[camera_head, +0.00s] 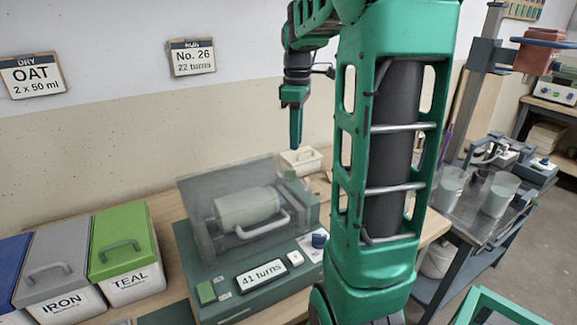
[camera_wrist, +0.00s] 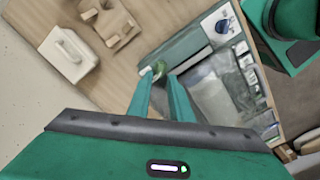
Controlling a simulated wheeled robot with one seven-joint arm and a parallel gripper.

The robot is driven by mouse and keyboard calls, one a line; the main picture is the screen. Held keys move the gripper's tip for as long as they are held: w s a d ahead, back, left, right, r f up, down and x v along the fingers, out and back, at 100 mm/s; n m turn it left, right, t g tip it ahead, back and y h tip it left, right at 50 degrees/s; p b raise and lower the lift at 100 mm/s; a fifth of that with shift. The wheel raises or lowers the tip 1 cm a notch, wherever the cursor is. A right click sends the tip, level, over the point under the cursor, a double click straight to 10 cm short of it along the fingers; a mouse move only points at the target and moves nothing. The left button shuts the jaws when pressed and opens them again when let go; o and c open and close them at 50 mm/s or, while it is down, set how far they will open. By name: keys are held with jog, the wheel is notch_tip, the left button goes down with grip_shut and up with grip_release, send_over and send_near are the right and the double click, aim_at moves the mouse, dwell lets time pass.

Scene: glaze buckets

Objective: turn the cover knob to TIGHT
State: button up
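A blue knob (camera_head: 319,241) sits on a white marked plate at the right front of the green machine (camera_head: 255,300). It also shows in the wrist view (camera_wrist: 222,26), upper right; its markings are too small to read. A small round green part (camera_wrist: 159,68) shows near my fingertips in the wrist view; I cannot tell whether it is a knob. A clear cover (camera_head: 215,180) with a pale handle is down over a pale jar (camera_head: 247,206). My gripper (camera_head: 296,143) points down, above and behind the machine, apart from the blue knob. Its fingers (camera_wrist: 160,77) are apart and hold nothing visible.
The machine's display (camera_head: 262,274) reads 41 turns. A white lidded box (camera_head: 300,161) stands behind the machine. IRON (camera_head: 55,265) and TEAL (camera_head: 122,250) bins stand at left. A wall card (camera_head: 192,57) reads No. 26, 22 turns. A metal table (camera_head: 480,210) is at right.

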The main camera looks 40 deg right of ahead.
jog(key=f, duration=0.9)
jog(key=shift+a+f, duration=0.2)
jog(key=shift+f, duration=0.15)
jog(key=shift+c, duration=0.4)
grip_shut()
